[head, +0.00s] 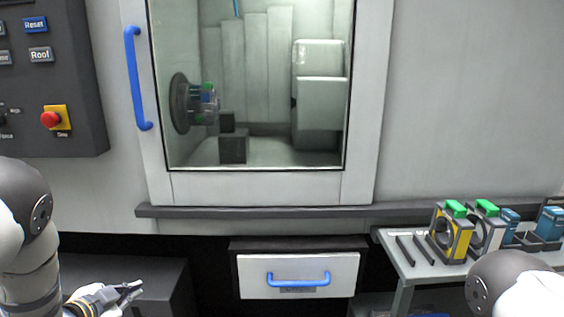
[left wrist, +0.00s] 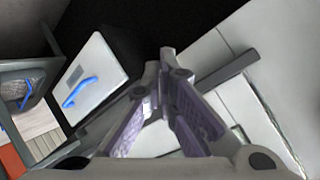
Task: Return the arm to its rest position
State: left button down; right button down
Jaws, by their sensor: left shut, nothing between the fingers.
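My left gripper (head: 128,291) is low at the bottom left of the head view, in front of a dark box-shaped surface. Its fingers come together at the tips in the left wrist view (left wrist: 166,55), with nothing between them. My left arm comes in from the left edge. My right arm shows only in part at the bottom right, and its gripper is out of frame. The machine door (head: 362,120) is shut, with a blue handle (head: 131,80) on its left side.
A drawer (head: 300,264) with a blue handle sits below the machine ledge (head: 250,211). A control panel (head: 75,80) with a red stop button (head: 50,119) is at the upper left.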

pick_arm(q)
jog(key=s+d+f+n+g+y, duration=0.1)
jog(key=s+d+f+n+g, duration=0.25)
jog(key=s+f, duration=0.55)
jog(key=s+d+f+n+g, duration=0.2)
jog(key=s+f+g, duration=0.3)
jog(key=s, duration=0.8)
jog(key=s+d+n+g, duration=0.2)
jog(key=s+d+g, duration=0.1)
jog(key=s, duration=0.9)
jog(key=s+d+n+g, duration=0.1)
jog(key=s+d+g, duration=0.2)
jog(key=s, duration=1)
jog(key=shift+d+f+n, duration=0.2)
jog(key=shift+d+n, duration=0.15)
jog(key=shift+d, duration=0.1)
